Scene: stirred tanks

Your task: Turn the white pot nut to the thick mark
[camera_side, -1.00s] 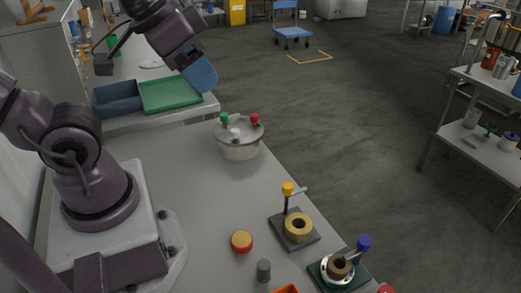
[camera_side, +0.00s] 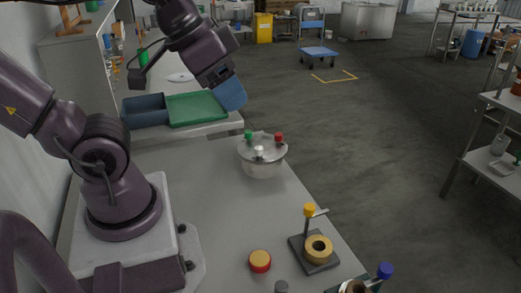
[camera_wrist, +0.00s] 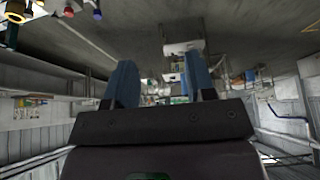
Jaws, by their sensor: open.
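The white pot nut (camera_side: 259,152) sits on the near part of the lid of a round metal pot (camera_side: 263,168), at the bench's right edge in the side view. A green knob (camera_side: 248,135) and a red knob (camera_side: 279,137) stand on the same lid. The thick mark is too small to make out.
A green tray (camera_side: 197,109) and a dark blue bin (camera_side: 145,111) lie behind the pot. Nearer are a yellow-handled fixture (camera_side: 316,252), a red-and-yellow round piece (camera_side: 260,261) and a blue-handled fixture (camera_side: 384,272). The bench between the pot and these is clear.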

